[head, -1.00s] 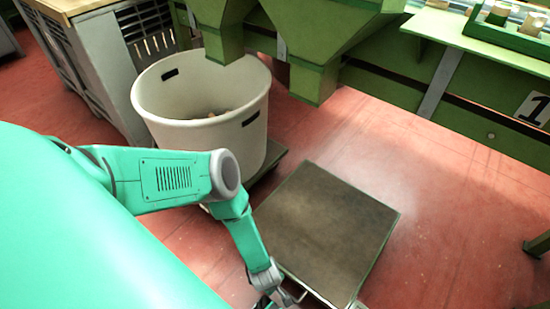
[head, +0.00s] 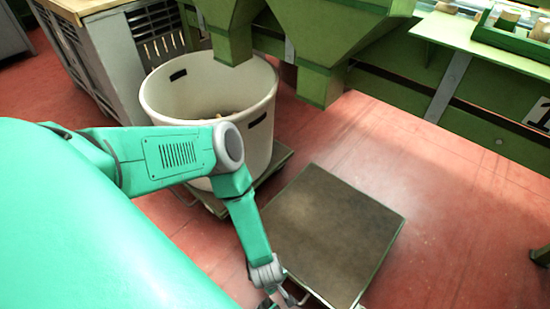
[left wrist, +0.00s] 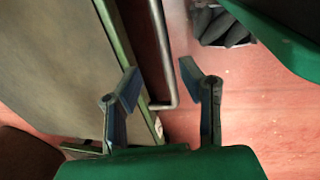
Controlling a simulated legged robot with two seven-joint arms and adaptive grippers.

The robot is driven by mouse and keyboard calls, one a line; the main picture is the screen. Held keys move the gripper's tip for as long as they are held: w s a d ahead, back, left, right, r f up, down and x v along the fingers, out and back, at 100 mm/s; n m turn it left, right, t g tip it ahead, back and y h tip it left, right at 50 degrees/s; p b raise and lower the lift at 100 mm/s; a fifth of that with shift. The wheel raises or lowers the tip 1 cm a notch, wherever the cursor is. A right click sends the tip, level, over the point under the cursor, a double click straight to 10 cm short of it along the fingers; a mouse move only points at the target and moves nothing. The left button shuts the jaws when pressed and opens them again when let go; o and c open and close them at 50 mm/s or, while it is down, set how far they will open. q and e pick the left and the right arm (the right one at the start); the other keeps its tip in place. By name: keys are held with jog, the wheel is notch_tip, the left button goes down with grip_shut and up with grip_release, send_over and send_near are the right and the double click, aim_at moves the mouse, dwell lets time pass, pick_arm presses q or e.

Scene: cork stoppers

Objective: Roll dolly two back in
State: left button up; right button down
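An empty dolly (head: 330,235) with a flat brown top and a thin green frame lies on the red floor, right of the bin. Its brown top also shows at the left of the left wrist view (left wrist: 50,65). A bent metal handle bar (left wrist: 165,60) runs along its edge there. My left gripper (left wrist: 158,66) is open, its two fingers apart with the bar between them in the picture. I cannot tell whether either finger touches it. In the head view my left gripper (head: 270,301) is at the bottom edge, by the dolly's near corner, partly cut off. My right gripper is not in view.
A cream bin (head: 205,125) with some corks inside stands on another dolly (head: 270,168), under green chutes (head: 320,85). A grey slatted crate (head: 110,55) stands at the back left. Green framing (head: 480,130) runs along the back right. The floor right of the empty dolly is clear.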

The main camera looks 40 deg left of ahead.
pick_arm(q)
notch_tip(320, 180, up, 6)
jog(key=s, duration=0.1)
jog(key=shift+s+r, duration=0.1)
dwell(0.5)
jog(key=s+d+r+m+h, duration=0.1)
jog(key=s+r+m, duration=0.2)
jog(key=r+m, duration=0.6)
jog(key=s+a+r+m+g+y, duration=0.15)
jog(key=s+a+r+m, duration=0.35)
jog(key=a+r+m, duration=0.55)
notch_tip(320, 180, up, 15)
jog(key=d+n+p, duration=0.1)
jog(key=d+p, duration=0.1)
jog(key=p, duration=1.1)
jog(key=shift+f+p, duration=0.15)
jog(key=shift+p, duration=0.15)
